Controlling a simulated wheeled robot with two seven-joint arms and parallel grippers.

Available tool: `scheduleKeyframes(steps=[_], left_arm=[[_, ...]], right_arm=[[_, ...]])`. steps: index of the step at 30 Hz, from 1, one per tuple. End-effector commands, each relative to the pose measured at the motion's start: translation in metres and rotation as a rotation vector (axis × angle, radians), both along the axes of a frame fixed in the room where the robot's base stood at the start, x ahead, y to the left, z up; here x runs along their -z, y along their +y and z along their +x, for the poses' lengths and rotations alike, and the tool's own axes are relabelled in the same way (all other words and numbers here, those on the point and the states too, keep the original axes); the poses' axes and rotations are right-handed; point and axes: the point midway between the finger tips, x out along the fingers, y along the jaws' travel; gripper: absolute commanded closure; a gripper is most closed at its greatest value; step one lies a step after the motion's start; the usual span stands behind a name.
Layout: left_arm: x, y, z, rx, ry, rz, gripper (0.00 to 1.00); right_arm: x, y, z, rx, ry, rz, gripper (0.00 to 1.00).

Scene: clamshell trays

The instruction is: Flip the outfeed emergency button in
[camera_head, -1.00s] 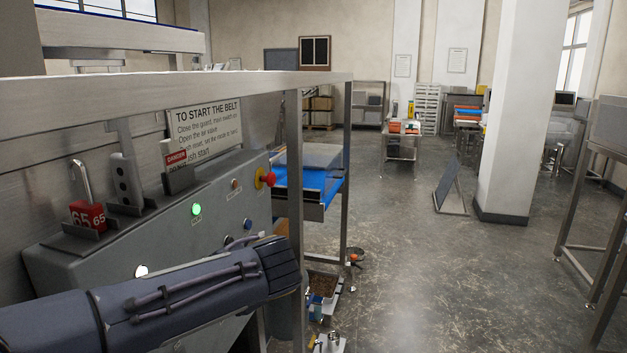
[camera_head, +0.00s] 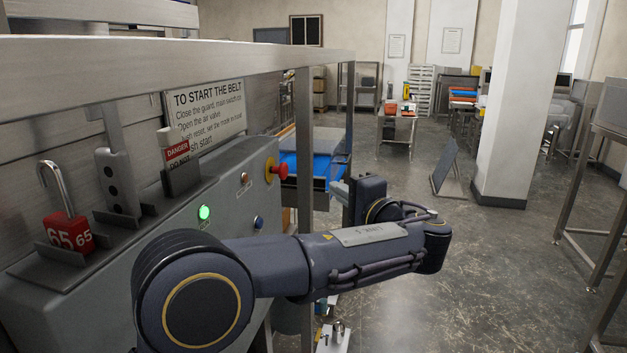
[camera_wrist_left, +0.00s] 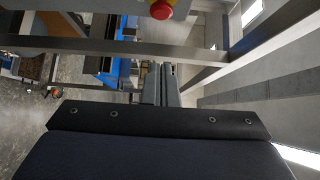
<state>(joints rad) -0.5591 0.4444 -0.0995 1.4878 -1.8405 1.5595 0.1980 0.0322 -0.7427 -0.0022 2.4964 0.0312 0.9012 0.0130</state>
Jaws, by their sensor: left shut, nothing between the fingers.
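In the left wrist view the red button (camera_wrist_left: 160,10) shows at the top edge, partly cut off. My left gripper (camera_head: 338,190) is to the right of the button, apart from it, with its fingers pointing left. In the left wrist view its fingers (camera_wrist_left: 163,72) are together and empty, below the button in the picture. My right gripper is not in view.
A steel frame post (camera_head: 304,150) stands just right of the button, with a top rail above. Open floor lies to the right.

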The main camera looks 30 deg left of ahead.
Motion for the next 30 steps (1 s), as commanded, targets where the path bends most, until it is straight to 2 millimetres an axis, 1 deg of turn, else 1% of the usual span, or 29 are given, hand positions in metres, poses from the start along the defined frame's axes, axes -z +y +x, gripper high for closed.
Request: scheduleKeyframes(steps=[5, 12, 15, 18, 21, 25, 30], left_arm=[[-0.002, 0.025, 0.014, -0.005, 0.002, 0.000, 1.00], [-0.001, 0.070, 0.041, -0.006, 0.002, 0.000, 1.00], [-0.001, 0.086, 0.051, -0.004, 0.001, 0.000, 1.00], [-0.001, 0.101, 0.045, -0.003, 0.001, 0.000, 1.00], [0.000, 0.112, 0.042, -0.003, 0.001, -0.001, 1.00], [0.000, 0.119, 0.041, 0.000, 0.001, 0.000, 1.00], [0.001, 0.121, 0.040, 0.000, 0.000, 0.000, 1.00]], right_arm=[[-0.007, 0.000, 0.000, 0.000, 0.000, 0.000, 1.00], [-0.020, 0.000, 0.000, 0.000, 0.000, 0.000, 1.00], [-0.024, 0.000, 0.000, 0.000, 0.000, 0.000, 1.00], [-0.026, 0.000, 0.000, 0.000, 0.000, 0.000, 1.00], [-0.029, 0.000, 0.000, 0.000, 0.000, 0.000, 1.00], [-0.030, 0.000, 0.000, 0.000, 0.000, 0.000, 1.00], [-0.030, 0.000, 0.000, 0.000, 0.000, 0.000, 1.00]])
